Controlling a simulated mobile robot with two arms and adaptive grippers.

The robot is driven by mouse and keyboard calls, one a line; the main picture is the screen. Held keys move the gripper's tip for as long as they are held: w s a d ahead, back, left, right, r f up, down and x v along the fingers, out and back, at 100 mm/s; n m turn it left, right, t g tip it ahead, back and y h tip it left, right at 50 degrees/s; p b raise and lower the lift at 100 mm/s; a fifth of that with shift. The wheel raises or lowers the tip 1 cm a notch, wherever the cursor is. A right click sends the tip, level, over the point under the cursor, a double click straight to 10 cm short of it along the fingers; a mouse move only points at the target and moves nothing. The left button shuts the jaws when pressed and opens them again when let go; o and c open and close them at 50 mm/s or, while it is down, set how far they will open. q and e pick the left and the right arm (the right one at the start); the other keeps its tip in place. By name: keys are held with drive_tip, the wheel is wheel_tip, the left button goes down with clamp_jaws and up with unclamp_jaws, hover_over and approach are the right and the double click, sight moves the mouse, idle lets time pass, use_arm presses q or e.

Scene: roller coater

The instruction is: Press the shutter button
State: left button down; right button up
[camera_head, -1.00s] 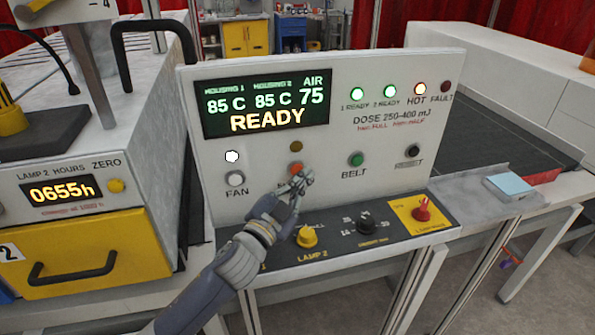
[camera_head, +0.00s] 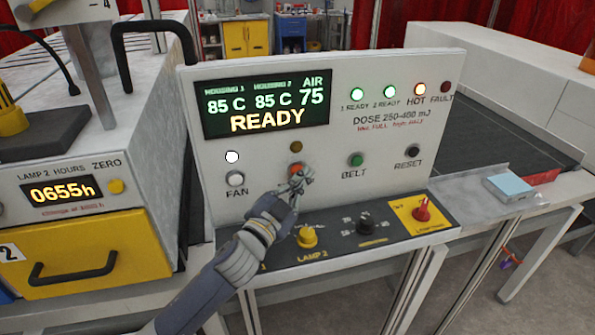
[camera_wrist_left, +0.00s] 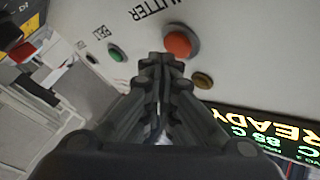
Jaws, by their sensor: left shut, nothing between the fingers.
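The shutter button (camera_head: 296,168) is a round orange-red button on the white upright control panel (camera_head: 330,185). Its top shows just above my left gripper (camera_head: 302,181) in the head view, and its label there is hidden behind the fingers. In the left wrist view the shutter button (camera_wrist_left: 180,42) sits just beyond the tips of my left gripper (camera_wrist_left: 162,62), with "SHUTTER" partly readable beside it. The fingers are shut and empty. I cannot tell whether the tips touch the button. The amber lamp (camera_head: 296,146) above the button is dark. My right gripper is not in view.
The display (camera_head: 265,103) reads READY. A white fan button (camera_head: 236,178), a green belt button (camera_head: 356,160) and a black reset button (camera_head: 413,151) share the panel.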

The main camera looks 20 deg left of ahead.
use_arm(q)
drive_tip(key=shift+w+a, duration=0.25)
drive_tip(key=shift+w, duration=0.1)
idle(0.5)
drive_tip(key=shift+w+a, duration=0.15)
drive_tip(key=shift+w, duration=0.05)
drive_tip(key=shift+s, duration=0.1)
idle(0.4)
drive_tip(key=shift+s+d, duration=0.5)
drive_tip(key=shift+s, duration=0.15)
drive_tip(key=s+d, duration=0.1)
drive_tip(key=s, duration=0.1)
drive_tip(key=s+d, duration=0.2)
drive_tip(key=shift+p, duration=0.3)
drive_tip(key=shift+a+f, duration=0.1)
idle(0.7)
